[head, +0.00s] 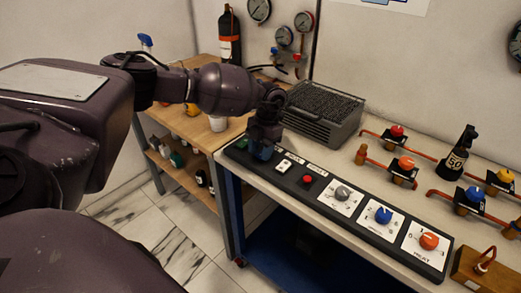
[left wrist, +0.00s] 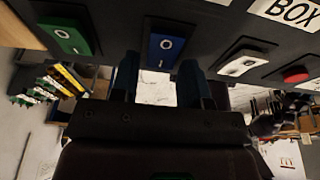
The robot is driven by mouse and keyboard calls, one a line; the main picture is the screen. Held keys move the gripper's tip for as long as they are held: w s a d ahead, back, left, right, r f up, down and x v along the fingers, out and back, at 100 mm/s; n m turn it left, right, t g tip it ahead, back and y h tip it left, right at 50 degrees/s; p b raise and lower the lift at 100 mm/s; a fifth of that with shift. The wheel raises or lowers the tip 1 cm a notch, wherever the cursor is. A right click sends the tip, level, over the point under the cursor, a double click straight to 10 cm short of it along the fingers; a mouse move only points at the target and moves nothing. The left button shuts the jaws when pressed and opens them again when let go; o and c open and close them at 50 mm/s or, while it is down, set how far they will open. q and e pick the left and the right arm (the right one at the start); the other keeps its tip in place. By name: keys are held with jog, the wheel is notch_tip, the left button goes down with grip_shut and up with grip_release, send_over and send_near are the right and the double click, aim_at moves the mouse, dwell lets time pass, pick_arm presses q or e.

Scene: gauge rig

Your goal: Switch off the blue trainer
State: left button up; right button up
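The blue rocker switch (left wrist: 165,50), marked O and I, sits on the black control panel (left wrist: 210,25) in the left wrist view. I cannot tell which end is pressed in. My left gripper (left wrist: 158,84) is open and empty, its two fingers apart and pointing at the panel, roughly lined up with either side of the blue switch. I cannot tell whether they touch the panel. In the head view my left gripper (head: 262,146) is at the panel's left end and hides much of that part. My right gripper is not in view.
A green switch (left wrist: 65,38) is beside the blue one, with a white switch (left wrist: 243,62) and red button (left wrist: 294,75) on its other side. Grey (head: 342,192), blue (head: 383,214) and orange (head: 429,240) knobs follow along the panel. A dark ribbed box (head: 325,108) stands behind.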

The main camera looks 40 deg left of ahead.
pick_arm(q)
jog(key=shift+o, duration=1)
jog(key=v, duration=1)
jog(key=shift+r, duration=0.4)
